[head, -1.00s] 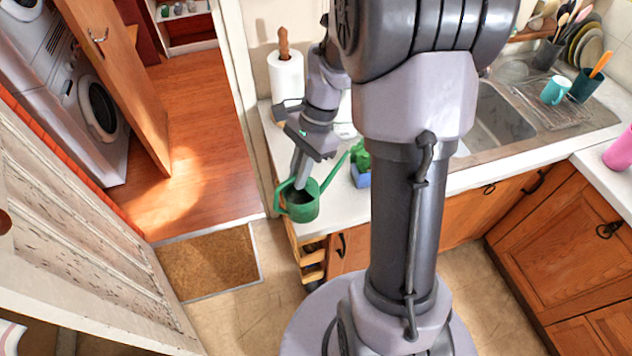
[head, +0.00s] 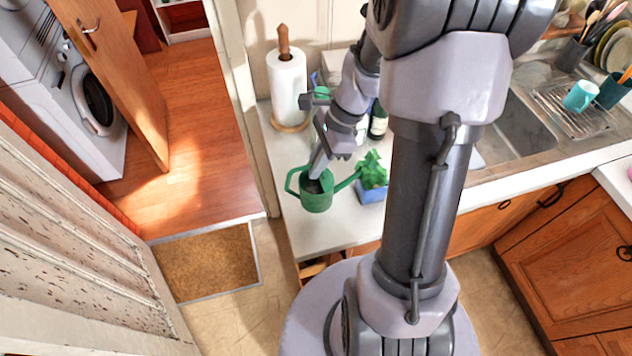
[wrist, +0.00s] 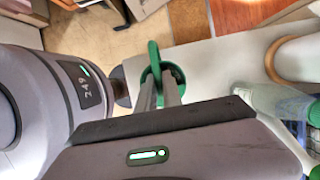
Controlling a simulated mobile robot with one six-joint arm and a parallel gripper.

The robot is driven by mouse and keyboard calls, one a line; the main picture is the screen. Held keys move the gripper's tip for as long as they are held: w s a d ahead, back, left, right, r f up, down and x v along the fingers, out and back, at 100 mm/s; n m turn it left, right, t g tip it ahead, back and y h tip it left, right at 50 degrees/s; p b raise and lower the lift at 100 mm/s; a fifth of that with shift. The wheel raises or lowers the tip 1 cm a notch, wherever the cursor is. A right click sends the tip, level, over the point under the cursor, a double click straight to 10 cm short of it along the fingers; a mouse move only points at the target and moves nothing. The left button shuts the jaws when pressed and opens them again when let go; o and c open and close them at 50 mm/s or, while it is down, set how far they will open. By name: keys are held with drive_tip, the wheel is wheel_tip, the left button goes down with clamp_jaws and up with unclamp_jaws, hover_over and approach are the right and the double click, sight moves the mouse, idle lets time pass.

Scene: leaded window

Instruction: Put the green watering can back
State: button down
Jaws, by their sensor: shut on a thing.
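The green watering can (head: 317,197) is upright at the left end of the white counter, its handle to the left and its spout to the right. My gripper (head: 318,174) reaches down to its top and is shut on it. In the wrist view, the fingers (wrist: 160,98) meet the green can (wrist: 166,68), which is partly hidden behind them. I cannot tell whether the can's base touches the counter or hangs just above it.
A plant in a blue pot (head: 372,190) stands close beside the spout. A paper towel roll (head: 287,88) and bottles stand behind. The white counter (head: 320,236) is bare in front of the can. A doormat (head: 208,262) lies on the floor at left.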

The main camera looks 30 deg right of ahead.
sight(332, 179)
wheel_tip(332, 179, down, 5)
drive_tip(key=shift+r+b, duration=0.15)
drive_tip(key=shift+b, duration=0.5)
drive_tip(key=shift+r, duration=0.1)
drive_tip(key=c, duration=1.5)
unclamp_jaws()
